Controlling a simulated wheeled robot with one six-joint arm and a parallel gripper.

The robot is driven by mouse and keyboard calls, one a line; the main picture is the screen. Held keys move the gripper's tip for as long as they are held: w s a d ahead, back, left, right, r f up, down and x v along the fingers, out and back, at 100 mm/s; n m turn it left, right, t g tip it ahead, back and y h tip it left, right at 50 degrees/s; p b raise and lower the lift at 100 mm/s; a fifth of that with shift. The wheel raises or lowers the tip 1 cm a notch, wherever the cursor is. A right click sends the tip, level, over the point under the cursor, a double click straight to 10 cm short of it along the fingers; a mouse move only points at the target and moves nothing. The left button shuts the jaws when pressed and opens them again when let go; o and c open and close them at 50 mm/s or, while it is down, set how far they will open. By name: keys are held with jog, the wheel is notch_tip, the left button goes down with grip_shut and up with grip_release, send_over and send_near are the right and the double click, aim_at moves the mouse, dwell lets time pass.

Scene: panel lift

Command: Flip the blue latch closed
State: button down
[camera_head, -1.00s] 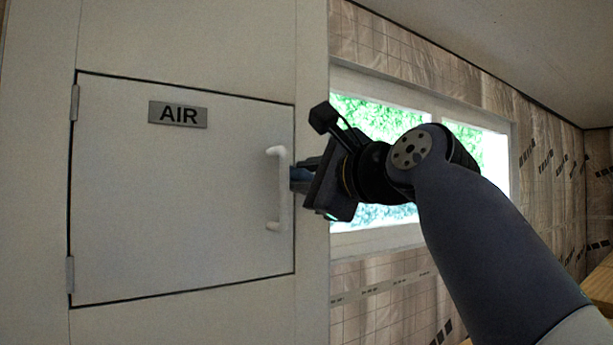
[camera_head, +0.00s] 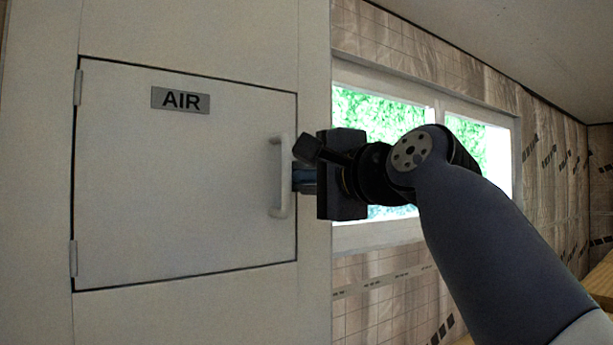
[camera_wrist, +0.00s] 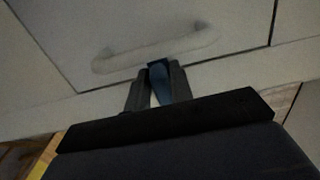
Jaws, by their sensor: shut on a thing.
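The blue latch (camera_wrist: 158,77) sits at the right edge of the grey AIR panel door (camera_head: 180,190), beside the door's white handle (camera_head: 282,176). My gripper (camera_head: 302,179) is at the latch, and only a little blue shows there in the head view. In the wrist view my gripper's two fingers (camera_wrist: 157,88) are on the latch, with the blue piece between them. My gripper is shut on the latch. The door looks flush with its frame. The latch's exact angle is hard to tell because my gripper hides most of it.
The door hinges (camera_head: 74,258) are on the left side. A window (camera_head: 385,110) is in the wall behind my arm, to the right of the cabinet. Wooden boards (camera_head: 600,285) show at the lower right.

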jog(key=shift+f, duration=0.1)
jog(key=c, duration=1.4)
grip_release()
jog(key=shift+o, duration=0.2)
jog(key=b+v, duration=0.3)
jog(key=v, duration=0.8)
jog(key=shift+w+a, duration=0.1)
jog(key=shift+w, duration=0.15)
jog(key=p+x, duration=0.3)
jog(key=x, duration=0.7)
jog(key=shift+w+a, duration=0.2)
jog(key=shift+a, duration=0.05)
